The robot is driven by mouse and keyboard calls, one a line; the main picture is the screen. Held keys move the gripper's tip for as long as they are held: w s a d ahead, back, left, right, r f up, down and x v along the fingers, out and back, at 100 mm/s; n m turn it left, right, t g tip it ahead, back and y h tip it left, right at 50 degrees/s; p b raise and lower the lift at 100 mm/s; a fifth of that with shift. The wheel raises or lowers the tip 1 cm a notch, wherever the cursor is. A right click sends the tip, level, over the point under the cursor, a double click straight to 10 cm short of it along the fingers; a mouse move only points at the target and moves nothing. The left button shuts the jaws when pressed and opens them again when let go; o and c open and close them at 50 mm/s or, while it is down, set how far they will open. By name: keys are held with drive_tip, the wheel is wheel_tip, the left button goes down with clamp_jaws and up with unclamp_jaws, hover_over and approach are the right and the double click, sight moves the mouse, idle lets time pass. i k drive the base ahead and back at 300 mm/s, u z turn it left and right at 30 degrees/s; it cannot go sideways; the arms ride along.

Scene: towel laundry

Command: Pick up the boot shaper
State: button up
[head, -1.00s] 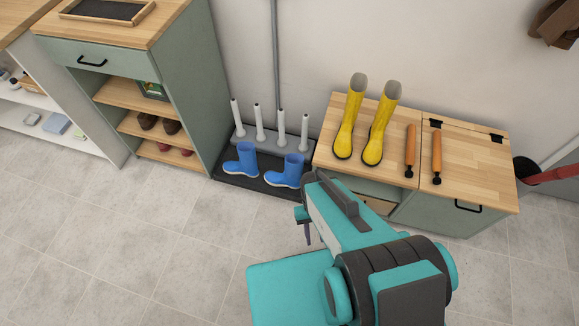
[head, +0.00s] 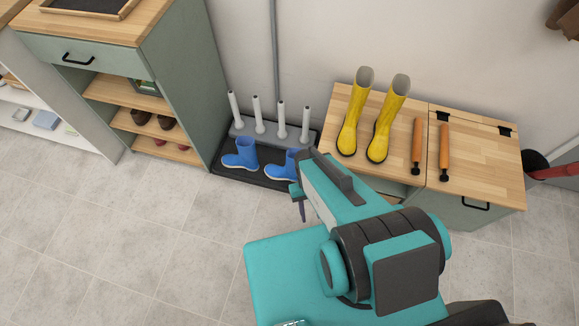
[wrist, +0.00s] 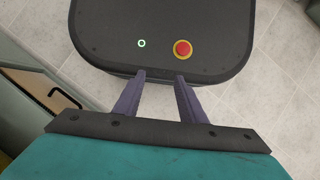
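Two orange boot shapers with black ends lie side by side on the wooden bench top in the head view. The left boot shaper (head: 417,146) is beside the yellow boots, and the right boot shaper (head: 444,151) lies near the seam of the lid. My gripper (wrist: 160,76) shows in the wrist view with its two purple fingers apart and nothing between them. In the head view, the gripper (head: 302,211) hangs in front of the bench, left of and away from the shapers. The wrist view shows no boot shaper.
Yellow boots (head: 356,120) stand on the bench (head: 480,165). Blue boots (head: 241,155) stand on a dark tray (head: 224,173) with several white posts behind. A green shelf unit (head: 185,75) stands left. The tiled floor (head: 130,240) in front is clear.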

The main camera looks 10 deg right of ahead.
sight(416, 151)
drive_tip(key=z, duration=0.7)
drive_tip(key=k, duration=0.45)
drive_tip(key=z, duration=0.75)
drive_tip(key=i, duration=0.5)
